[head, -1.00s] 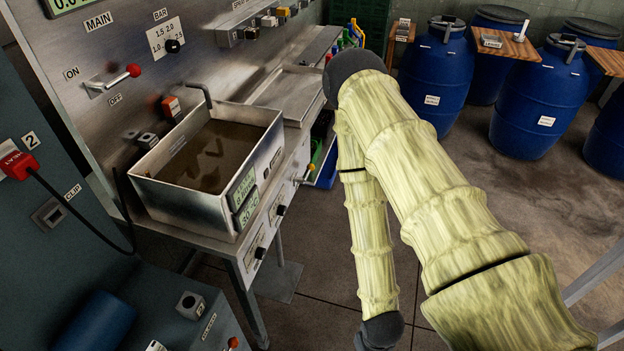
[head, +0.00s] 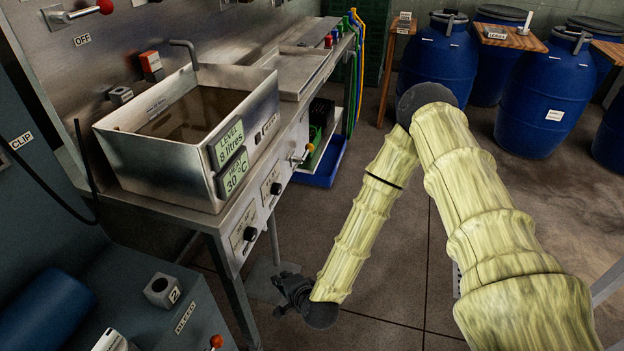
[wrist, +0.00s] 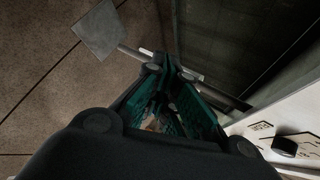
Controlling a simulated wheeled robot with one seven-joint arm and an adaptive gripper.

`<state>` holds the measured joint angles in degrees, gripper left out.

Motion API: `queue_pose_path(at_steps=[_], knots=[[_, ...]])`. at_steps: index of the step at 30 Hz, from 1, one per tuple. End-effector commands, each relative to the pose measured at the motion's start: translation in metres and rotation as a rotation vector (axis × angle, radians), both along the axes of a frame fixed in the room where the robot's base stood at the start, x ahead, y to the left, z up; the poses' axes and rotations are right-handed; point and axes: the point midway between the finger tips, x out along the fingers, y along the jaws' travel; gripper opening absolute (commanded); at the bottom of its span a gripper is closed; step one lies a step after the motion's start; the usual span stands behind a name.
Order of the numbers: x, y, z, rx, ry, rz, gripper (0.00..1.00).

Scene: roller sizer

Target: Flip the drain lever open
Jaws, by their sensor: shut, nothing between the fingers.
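A small lever with an orange ball tip (head: 302,153) is on the front panel of the steel bench, below the right end of the basin; I cannot read its label, so I cannot tell if it is the drain lever. My gripper (head: 281,297) is low in front of the bench, below and left of that lever and apart from it. In the wrist view my gripper (wrist: 165,85) has its teal-sided fingers brought together, empty. A dark knob (wrist: 289,147) on a pale labelled panel shows at the right there.
The steel basin (head: 185,170) holds brown liquid and reads 8 litres and 30 °C. Front-panel knobs (head: 250,234) sit above my gripper. A bench leg (head: 236,300) is left of it. A blue tray (head: 322,165) lies under the bench.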

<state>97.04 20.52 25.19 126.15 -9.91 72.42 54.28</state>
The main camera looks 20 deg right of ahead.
Motion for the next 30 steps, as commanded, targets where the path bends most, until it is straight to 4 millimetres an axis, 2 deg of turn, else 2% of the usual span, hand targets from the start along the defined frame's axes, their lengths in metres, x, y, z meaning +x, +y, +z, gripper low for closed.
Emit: queue_pose_path(at_steps=[1, 5, 8, 15, 19, 24, 30], knots=[[0.020, -0.002, -0.011, 0.067, -0.040, -0.066, 0.00], [0.067, -0.009, -0.002, 0.263, -0.150, -0.234, 0.00], [0.102, -0.021, 0.007, 0.418, -0.241, -0.354, 0.00], [0.168, -0.072, 0.036, 0.806, -0.480, -0.599, 0.00], [0.191, -0.105, 0.054, 0.997, -0.606, -0.690, 0.00], [0.206, -0.139, 0.071, 1.172, -0.727, -0.755, 0.00], [0.211, -0.153, 0.082, 1.249, -0.781, -0.774, 0.00]])
